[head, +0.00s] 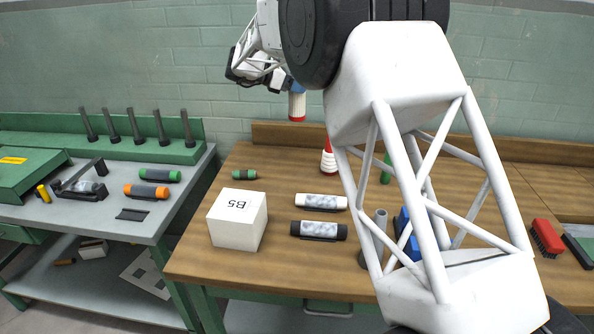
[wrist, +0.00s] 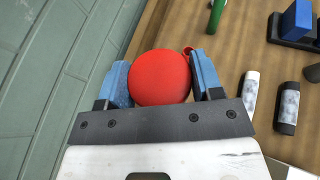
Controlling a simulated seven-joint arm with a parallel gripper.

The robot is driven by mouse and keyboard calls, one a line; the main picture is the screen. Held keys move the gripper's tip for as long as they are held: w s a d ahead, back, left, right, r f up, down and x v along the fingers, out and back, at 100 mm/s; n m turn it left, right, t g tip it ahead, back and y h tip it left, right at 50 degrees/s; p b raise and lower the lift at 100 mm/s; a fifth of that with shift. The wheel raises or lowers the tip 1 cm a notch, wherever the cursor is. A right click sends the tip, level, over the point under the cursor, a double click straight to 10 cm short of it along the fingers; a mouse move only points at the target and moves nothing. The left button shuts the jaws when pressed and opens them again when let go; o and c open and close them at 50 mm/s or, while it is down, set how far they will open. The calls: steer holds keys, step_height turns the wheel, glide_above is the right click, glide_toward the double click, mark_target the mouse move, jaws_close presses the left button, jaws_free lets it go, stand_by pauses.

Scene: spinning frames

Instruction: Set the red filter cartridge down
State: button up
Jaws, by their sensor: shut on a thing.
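The red filter cartridge (head: 297,106) has a pale ribbed body and a red lower rim. My gripper (head: 297,87) is shut on its upper end and holds it about upright, above the back of the wooden bench (head: 270,158). In the wrist view its round red cap (wrist: 160,78) sits between the two blue fingers of my gripper (wrist: 163,88). The cartridge appears apart from the bench in the head view.
A red-and-white piece (head: 328,160) stands right of the held cartridge. A white B5 block (head: 238,219), a small green cylinder (head: 244,174), a white cylinder (head: 321,202) and a black cylinder (head: 318,230) occupy the bench. Bare wood lies between them. My arm hides part of the right side.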

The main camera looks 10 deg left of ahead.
mark_target(297, 114)
step_height(297, 114, down, 10)
steer(key=shift+f, duration=0.35)
steer(key=shift+f, duration=2.4)
steer(key=shift+f, duration=2.6)
steer(key=o, duration=1.2)
steer(key=shift+o, duration=0.2)
